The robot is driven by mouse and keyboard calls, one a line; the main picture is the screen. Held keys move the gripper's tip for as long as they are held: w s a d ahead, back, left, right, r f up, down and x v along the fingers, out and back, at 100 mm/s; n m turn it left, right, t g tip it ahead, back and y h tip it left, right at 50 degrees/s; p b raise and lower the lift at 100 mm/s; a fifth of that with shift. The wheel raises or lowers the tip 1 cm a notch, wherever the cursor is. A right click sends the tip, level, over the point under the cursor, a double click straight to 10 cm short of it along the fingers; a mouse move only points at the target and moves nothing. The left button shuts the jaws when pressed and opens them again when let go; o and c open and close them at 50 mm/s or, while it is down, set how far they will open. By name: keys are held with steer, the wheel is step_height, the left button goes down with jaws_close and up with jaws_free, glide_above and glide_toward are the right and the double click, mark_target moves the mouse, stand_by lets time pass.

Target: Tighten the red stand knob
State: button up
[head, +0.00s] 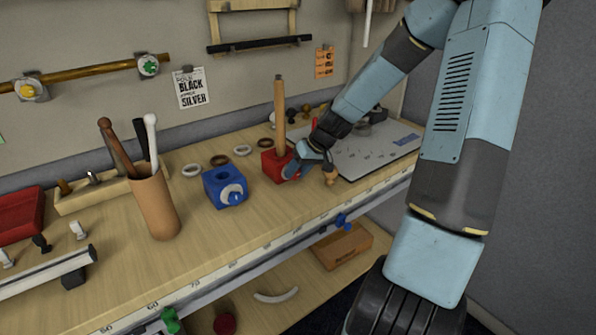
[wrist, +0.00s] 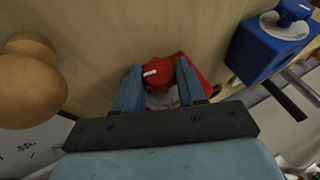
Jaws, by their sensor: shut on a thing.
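The red stand (head: 268,166) sits on the wooden bench with an upright wooden rod (head: 279,110) in it. My gripper (head: 297,170) is at the stand's right front side in the head view and hides its knob there. In the wrist view the red knob (wrist: 160,72) shows between the two blue fingers of my gripper (wrist: 158,84), one on each side of it. The gripper is shut on the knob. A short white mark on the knob lies nearly level in the wrist view. A pale disc behind the knob is partly visible; the rest of the stand is mostly hidden.
A blue stand (head: 212,188) with a blue knob is to the left; it also shows in the wrist view (wrist: 253,48). A wooden knobbed piece (wrist: 32,85) is close beside my gripper. A grey board (head: 365,152) lies to the right. A tool cup (head: 155,205) stands left.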

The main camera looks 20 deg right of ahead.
steer(key=o, duration=1.1)
steer(key=shift+d, duration=0.1)
steer(key=shift+c, duration=0.2)
steer(key=v, duration=1.3)
steer(key=shift+r, duration=0.35)
steer(key=s+a+r+m+h, duration=0.1)
steer(key=s+r, duration=0.3)
steer(key=s, duration=0.4)
steer(key=s+a+r+m+t+h, duration=0.1)
steer(key=s+a+r+h, duration=0.1)
steer(key=s+r, duration=0.3)
steer(key=s+a+r+t+h, duration=0.1)
steer(key=s+r, duration=0.4)
steer(key=s, duration=0.7)
steer(key=shift+a+r+m+h, duration=0.2)
steer(key=shift+a+m+h, duration=0.2)
steer(key=shift+a+h, duration=0.5)
